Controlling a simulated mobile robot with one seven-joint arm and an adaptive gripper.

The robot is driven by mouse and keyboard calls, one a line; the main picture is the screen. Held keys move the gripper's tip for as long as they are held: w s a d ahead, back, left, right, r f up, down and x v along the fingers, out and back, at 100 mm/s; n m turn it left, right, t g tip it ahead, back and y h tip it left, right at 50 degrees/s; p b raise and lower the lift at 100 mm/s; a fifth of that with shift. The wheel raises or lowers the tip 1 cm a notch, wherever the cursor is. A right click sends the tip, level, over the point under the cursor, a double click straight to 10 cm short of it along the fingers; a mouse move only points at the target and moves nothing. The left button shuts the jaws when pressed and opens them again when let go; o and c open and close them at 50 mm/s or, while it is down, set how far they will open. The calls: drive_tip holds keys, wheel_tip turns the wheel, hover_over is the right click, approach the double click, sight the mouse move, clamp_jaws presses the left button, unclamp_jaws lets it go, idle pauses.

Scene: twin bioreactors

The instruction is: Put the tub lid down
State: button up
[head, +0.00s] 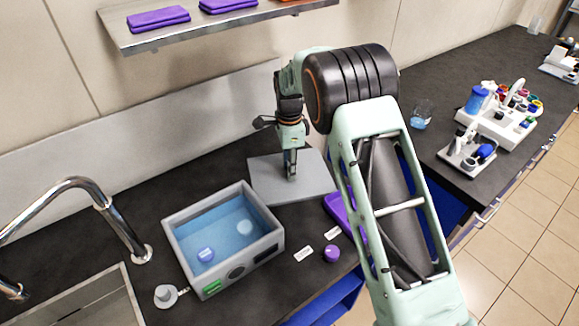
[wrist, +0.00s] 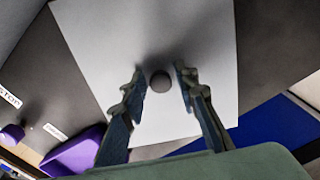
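The tub lid is a flat grey square plate (head: 318,184) lying on the dark counter behind and right of the tub; it also fills much of the wrist view (wrist: 105,35). A small round grey knob (wrist: 160,81) is at its middle. My gripper (head: 290,173) points down over the lid's middle. In the wrist view its two fingers (wrist: 159,72) stand apart on either side of the knob, with a gap on each side. The tub (head: 177,243) is a grey-walled water bath, uncovered, with blue water, a purple-capped item and a pale round item inside.
A purple tray (head: 337,207), a purple knob (head: 332,253) and white labels lie right of the tub. A sink with a tap (head: 103,200) is at left. A shelf (head: 215,25) hangs above. A beaker (head: 421,115) and racks (head: 500,118) stand on the right counter.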

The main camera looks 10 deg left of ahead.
drive_tip(key=shift+o, duration=0.3)
drive_tip(key=shift+r, duration=3.95)
